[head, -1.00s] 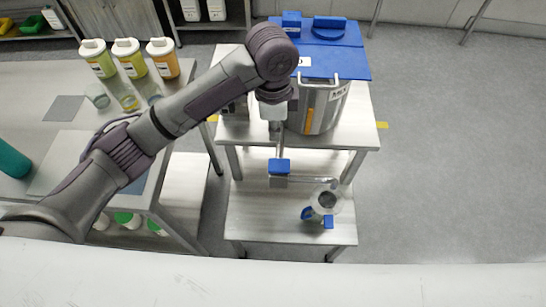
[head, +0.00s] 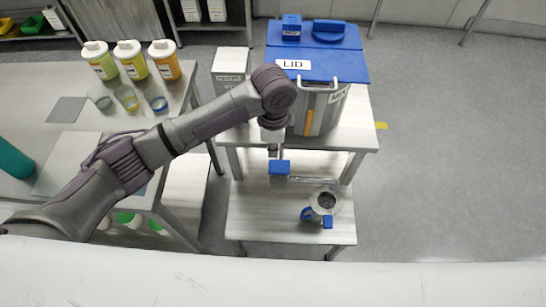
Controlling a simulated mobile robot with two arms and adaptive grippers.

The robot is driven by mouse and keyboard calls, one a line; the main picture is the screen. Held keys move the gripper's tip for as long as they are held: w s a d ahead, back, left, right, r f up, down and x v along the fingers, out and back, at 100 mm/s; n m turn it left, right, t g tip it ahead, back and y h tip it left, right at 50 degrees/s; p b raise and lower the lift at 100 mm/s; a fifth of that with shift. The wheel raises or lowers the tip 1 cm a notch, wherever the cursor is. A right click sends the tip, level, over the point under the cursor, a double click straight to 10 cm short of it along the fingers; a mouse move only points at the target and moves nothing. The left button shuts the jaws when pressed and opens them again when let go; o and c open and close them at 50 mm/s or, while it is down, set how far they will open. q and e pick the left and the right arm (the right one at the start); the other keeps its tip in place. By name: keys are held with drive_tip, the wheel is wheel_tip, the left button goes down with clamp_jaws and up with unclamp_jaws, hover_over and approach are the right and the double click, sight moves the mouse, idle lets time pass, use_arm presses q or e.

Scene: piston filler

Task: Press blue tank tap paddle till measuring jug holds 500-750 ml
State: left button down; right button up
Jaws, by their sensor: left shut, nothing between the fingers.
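The steel tank (head: 322,112) with a blue lid (head: 335,66) stands on the upper shelf of a metal stand. Its blue tap paddle (head: 280,169) sits below and in front of it, with a thin pipe (head: 310,180) running right from it. The clear measuring jug (head: 325,201) with blue parts stands on the lower shelf under the pipe's right end. Its level is too small to read. My left gripper (head: 273,151) points down, shut and empty, just behind or above the paddle. I cannot tell whether they touch. My right gripper is not in view.
The stand's lower shelf (head: 265,222) is mostly clear. A white box (head: 231,66) stands left of the tank. A side table (head: 60,82) on the left holds several capped bottles and small glass cups. Open floor lies to the right.

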sight(273, 166)
use_arm(q)
wheel_tip(273, 166, down, 6)
drive_tip(key=shift+r+p, duration=0.1)
drive_tip(key=shift+p, duration=0.4)
